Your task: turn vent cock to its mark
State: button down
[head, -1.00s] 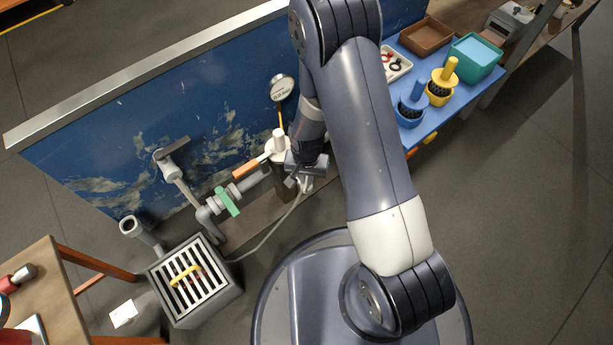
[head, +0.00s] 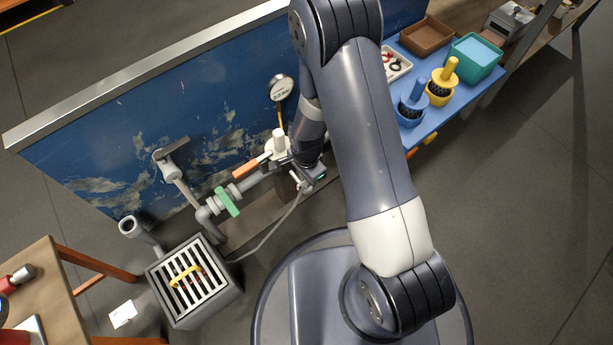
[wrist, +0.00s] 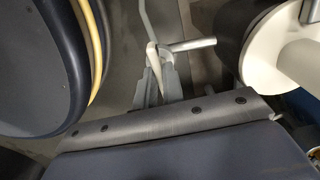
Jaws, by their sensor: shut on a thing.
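In the wrist view my gripper (wrist: 155,82) is shut on a thin pale lever (wrist: 153,58), which I take to be the handle of the vent cock. A grey metal rod (wrist: 190,45) runs off to the right beside it. In the head view my gripper (head: 308,180) is low at the right end of the pipework, beside the white-topped vessel (head: 279,144). There my wrist and gripper hide most of the cock. I cannot make out its mark in either view.
An orange handle (head: 245,168) and a green handle (head: 228,201) sit on the pipe to the left. A round gauge (head: 281,87) stands behind. A grated drain box (head: 195,280) is at lower left. The blue bench (head: 432,120) is at right.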

dwell(0.3)
jog(key=c, duration=1.5)
grip_release()
jog(key=shift+r, duration=0.1)
notch_tip(320, 180, up, 11)
jog(key=p, duration=0.4)
jog(key=shift+f, duration=0.2)
notch_tip(320, 180, down, 11)
jog(key=b, duration=0.4)
jog(key=shift+r, duration=0.1)
